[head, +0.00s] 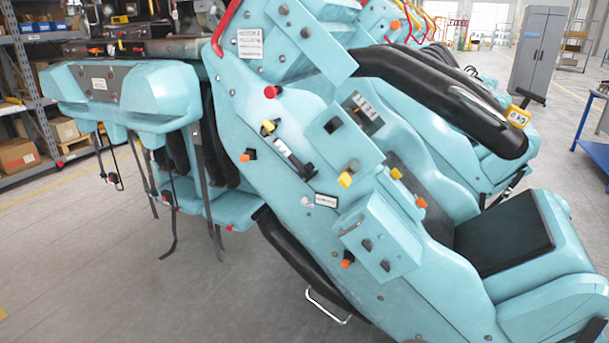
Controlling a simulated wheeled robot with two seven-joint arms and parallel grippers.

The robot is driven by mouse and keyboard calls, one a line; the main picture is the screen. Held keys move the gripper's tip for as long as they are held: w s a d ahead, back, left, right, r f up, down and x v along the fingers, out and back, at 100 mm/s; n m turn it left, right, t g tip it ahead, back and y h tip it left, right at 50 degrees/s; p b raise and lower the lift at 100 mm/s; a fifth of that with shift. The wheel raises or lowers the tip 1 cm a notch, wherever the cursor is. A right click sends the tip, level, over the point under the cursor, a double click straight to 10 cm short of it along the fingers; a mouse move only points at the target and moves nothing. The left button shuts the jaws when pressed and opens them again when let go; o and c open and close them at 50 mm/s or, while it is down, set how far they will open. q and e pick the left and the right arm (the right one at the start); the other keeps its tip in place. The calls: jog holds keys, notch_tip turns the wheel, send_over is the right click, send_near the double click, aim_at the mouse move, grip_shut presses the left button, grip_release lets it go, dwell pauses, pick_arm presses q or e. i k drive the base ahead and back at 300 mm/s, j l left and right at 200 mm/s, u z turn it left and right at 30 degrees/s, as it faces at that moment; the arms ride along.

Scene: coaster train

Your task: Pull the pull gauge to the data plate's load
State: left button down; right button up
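The pull gauge (517,116) is a small yellow block with a white face that appears to read 0 kg. It sits at the right end of the thick black padded restraint bar (440,95), with a black handle (530,97) sticking up from it. A white plate with dark lines of print (250,43) is fixed to the upper part of the turquoise car; it may be the data plate, and its print is too small to read. Smaller white labels sit lower on the car side (326,201) and on the left turquoise part (98,84). Neither gripper is in view.
The turquoise coaster car (290,160) fills the middle, with a black-padded seat (505,235) at the right. Loose black straps (170,215) hang at the left. Shelving (30,90) stands behind left, a grey cabinet (540,50) behind right. Floor is clear at the lower left.

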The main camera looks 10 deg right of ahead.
aim_at(516, 115)
jog(key=z, duration=1.3)
